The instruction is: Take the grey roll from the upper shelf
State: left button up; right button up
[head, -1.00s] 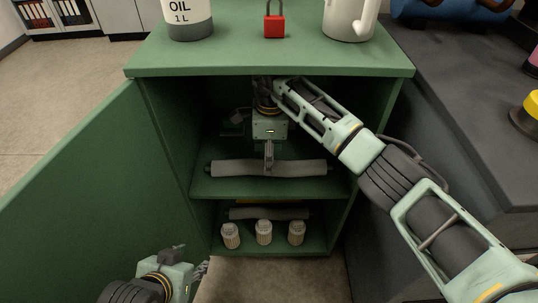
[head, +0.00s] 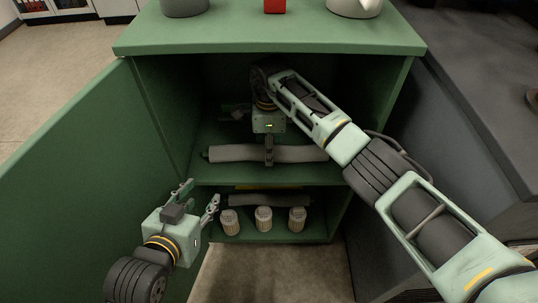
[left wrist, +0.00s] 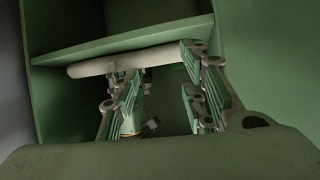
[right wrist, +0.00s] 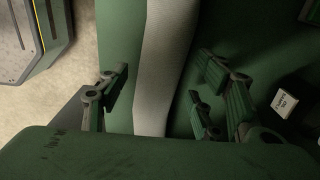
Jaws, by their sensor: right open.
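The grey roll (head: 235,153) lies lengthwise on the upper shelf (head: 215,176) of the green cabinet. My right gripper (head: 269,152) is over the roll, near its middle. In the right wrist view the roll (right wrist: 160,60) runs between the spread fingers of this gripper (right wrist: 163,75), with a gap visible on each side. My left gripper (head: 203,192) is open and empty in front of the cabinet, at the lower left. In the left wrist view its fingers (left wrist: 162,72) are apart before a roll (left wrist: 95,67) under a shelf edge, seemingly the lower one.
A labelled box (right wrist: 287,101) stands beside the right gripper. The open door (head: 75,185) bounds the left, a dark counter (head: 475,130) the right.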

jog(key=shift+f, duration=0.65)
pick_arm(q)
jog(key=shift+w+d+r+t, duration=0.15)
jog(key=shift+w+r+t, duration=0.1)
jog(key=shift+r, duration=0.15)
jog(key=shift+w+d+r+t, duration=0.1)
jog(key=shift+w+r+t, duration=0.15)
jog(key=shift+r, duration=0.15)
pick_arm(e)
jog(key=c, duration=1.3)
